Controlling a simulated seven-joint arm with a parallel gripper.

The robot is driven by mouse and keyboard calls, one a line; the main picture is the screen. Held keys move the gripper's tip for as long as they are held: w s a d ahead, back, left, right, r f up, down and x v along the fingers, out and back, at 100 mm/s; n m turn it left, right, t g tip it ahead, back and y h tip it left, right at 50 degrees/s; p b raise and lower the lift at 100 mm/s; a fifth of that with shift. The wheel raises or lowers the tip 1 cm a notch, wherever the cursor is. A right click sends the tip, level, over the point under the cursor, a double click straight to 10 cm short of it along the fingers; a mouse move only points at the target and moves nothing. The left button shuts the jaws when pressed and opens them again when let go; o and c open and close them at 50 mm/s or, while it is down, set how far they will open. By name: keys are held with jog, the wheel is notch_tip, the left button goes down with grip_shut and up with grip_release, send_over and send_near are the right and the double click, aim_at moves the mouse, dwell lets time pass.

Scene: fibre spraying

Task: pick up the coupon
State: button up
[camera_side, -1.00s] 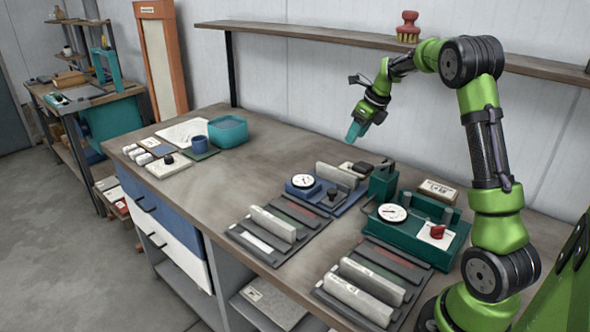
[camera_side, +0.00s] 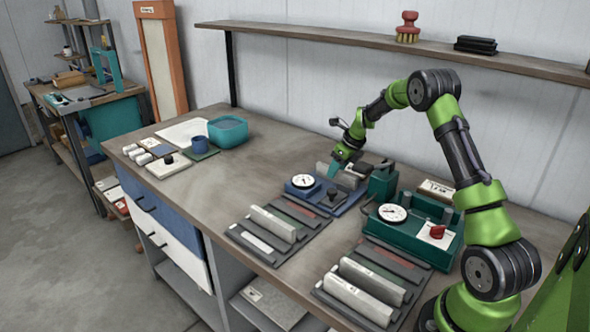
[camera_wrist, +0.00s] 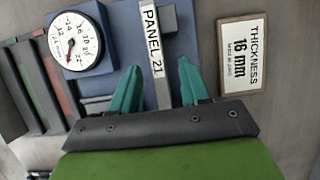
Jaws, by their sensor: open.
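A slab labelled "PANEL 21" (camera_wrist: 160,85), which I take to be the coupon, stands on edge at the blue gauge base (camera_wrist: 118,58). In the side view its grey end (camera_side: 321,168) shows beside my gripper (camera_side: 334,170), which hides part of it. In the wrist view my gripper (camera_wrist: 157,66) is open, with one teal finger on each side of the slab. Gaps show between the slab and both fingers. Whether the fingertips are below its top edge is hard to tell.
A dial (camera_wrist: 77,42) sits left of the slab and a "THICKNESS 16 mm" plate (camera_wrist: 241,55) right of it. A teal gauge station (camera_side: 420,243) and racks of grey slabs (camera_side: 262,232) are close by.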

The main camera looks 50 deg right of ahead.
jog(key=shift+w+f, duration=0.25)
jog(key=shift+f, duration=0.3)
grip_shut()
jog(key=shift+r, duration=0.1)
